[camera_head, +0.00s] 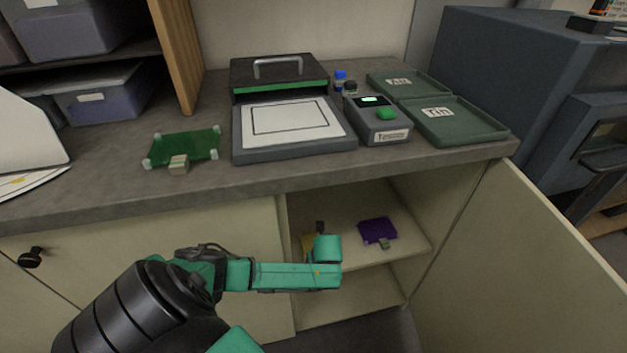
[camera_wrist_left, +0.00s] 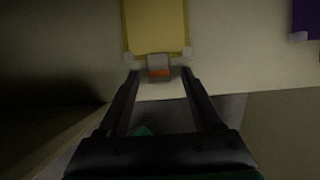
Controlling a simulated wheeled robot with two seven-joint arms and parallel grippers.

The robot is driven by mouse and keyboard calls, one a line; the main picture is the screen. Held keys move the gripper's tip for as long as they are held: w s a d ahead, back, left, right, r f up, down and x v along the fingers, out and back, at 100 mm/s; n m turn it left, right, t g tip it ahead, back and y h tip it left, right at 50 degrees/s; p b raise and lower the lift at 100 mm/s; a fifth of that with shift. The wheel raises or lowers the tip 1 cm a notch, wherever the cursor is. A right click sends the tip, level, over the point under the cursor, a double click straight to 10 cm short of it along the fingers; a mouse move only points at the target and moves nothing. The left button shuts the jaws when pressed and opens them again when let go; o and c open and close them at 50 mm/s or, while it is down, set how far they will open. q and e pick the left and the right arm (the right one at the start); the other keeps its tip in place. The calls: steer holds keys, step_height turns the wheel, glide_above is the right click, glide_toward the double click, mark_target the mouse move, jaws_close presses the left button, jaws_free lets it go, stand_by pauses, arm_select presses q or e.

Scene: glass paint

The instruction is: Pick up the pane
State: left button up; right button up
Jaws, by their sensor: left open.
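A yellow pane (camera_wrist_left: 155,25) lies on the cabinet shelf, with a grey and orange tab (camera_wrist_left: 159,68) on its near edge. In the head view only a sliver of this pane (camera_head: 307,243) shows behind my arm. My left gripper (camera_wrist_left: 159,76) is open and empty, its fingertips on either side of the tab in the wrist view. I cannot tell whether they are level with it. A purple pane (camera_head: 377,230) lies further right on the shelf. A green pane (camera_head: 184,147) with pale corners and a tab lies on the counter. My right gripper is not in view.
The open cabinet door (camera_head: 505,265) stands at the right, and the counter (camera_head: 190,188) overhangs the shelf. On the counter are a light box (camera_head: 295,150), a small device (camera_head: 380,125), bottles and two green trays (camera_head: 470,130). The shelf between the panes is clear.

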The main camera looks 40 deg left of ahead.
arm_select(q)
steer(key=shift+r, duration=0.15)
steer(key=shift+c, duration=0.9)
jaws_close()
steer(key=shift+r+p, duration=0.3)
steer(key=shift+r, duration=0.1)
step_height(320, 180, up, 12)
steer(key=p, duration=0.6)
steer(key=shift+r, duration=0.2)
